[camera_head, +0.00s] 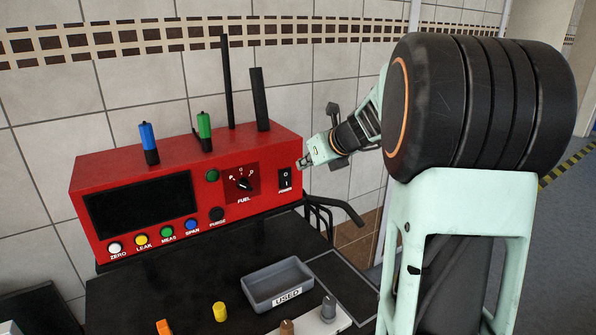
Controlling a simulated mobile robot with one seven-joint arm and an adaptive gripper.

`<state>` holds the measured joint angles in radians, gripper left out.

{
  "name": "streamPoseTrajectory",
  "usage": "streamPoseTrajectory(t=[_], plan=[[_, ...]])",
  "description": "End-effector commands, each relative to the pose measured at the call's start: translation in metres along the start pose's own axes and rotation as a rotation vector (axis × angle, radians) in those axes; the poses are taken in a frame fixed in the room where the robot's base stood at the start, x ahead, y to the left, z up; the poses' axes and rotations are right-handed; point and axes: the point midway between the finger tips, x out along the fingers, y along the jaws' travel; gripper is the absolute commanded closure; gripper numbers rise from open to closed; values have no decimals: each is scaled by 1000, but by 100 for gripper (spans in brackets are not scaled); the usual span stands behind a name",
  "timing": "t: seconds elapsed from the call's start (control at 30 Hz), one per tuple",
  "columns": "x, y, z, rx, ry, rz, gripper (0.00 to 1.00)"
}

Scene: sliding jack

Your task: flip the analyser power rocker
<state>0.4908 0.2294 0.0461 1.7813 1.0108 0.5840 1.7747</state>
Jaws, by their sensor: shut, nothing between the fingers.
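The red analyser (146,170) stands at the back of a black cart top against the tiled wall. Its power rocker (285,180) is a black switch marked "I" and "O" at the right end of the front face, above a "POWER" label. Which way the rocker is tipped is too small to tell. My gripper (303,163) is shut and empty, just right of the rocker and slightly higher in the picture, near the analyser's right edge. Whether it touches the casing cannot be told.
The fuel knob (243,184) is left of the rocker, with coloured buttons (166,232) along the bottom. Antennas (260,99) and coloured fittings (205,132) stand on top. A grey "USED" tray (278,285) and small fittings (219,312) lie in front. A black handle (337,204) sticks out right.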

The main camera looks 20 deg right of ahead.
Motion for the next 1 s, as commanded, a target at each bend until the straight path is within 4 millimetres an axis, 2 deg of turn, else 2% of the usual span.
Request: streamPoseTrajectory(t=[0.1,0.3,1.0], plan=[[-23,0,7,-1,-2,-2,100],[-43,0,11,0,0,-1,100],[-46,0,10,-1,-6,2,100]])
